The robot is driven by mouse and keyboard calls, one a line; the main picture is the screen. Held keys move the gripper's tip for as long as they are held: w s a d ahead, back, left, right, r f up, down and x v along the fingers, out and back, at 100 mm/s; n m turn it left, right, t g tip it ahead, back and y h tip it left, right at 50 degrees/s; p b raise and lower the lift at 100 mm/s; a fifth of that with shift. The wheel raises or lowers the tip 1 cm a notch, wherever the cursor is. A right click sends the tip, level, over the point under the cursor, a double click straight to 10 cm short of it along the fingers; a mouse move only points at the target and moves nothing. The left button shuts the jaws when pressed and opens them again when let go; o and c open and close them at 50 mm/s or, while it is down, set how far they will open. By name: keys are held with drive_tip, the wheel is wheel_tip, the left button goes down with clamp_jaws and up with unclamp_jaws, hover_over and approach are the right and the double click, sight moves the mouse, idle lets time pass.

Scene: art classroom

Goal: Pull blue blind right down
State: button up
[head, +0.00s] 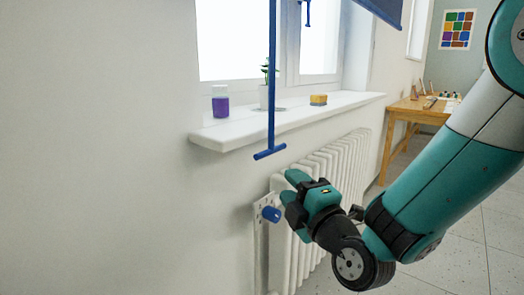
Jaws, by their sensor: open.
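A blue pull rod (272,75) hangs down in front of the window and ends in a blue T-shaped handle (270,152) just below the sill's front edge. A second, smaller blue pull (308,14) hangs farther back at the top. A dark blue panel (384,8), perhaps the edge of a blind, shows at the top; most of it is out of view. My gripper (291,188) is open and empty, below and a little right of the T-handle in the picture, apart from it. The gap in depth is hard to judge.
A white sill (240,130) holds a purple jar (220,102), a potted plant (268,90) and a yellow-orange container (318,100). A white radiator (345,160) with a blue valve knob (271,214) is close behind my gripper. A wooden table (408,112) stands farther back.

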sight(264, 156)
drive_tip(key=p+x, duration=0.6)
drive_tip(key=r+p+x, duration=0.1)
drive_tip(key=p+x, duration=0.2)
drive_tip(key=shift+p, duration=0.3)
drive_tip(key=p+x, duration=0.2)
drive_tip(key=p, duration=0.3)
drive_tip(key=shift+w+a+r, duration=0.1)
drive_tip(key=shift+w+a, duration=0.1)
drive_tip(key=shift+w, duration=0.1)
drive_tip(key=w+p, duration=0.1)
drive_tip(key=p, duration=0.2)
drive_tip(key=shift+w+a, duration=0.1)
drive_tip(key=shift+a, duration=0.25)
drive_tip(key=shift+p, duration=0.35)
drive_tip(key=shift+f, duration=0.3)
drive_tip(key=shift+c, duration=0.4)
clamp_jaws()
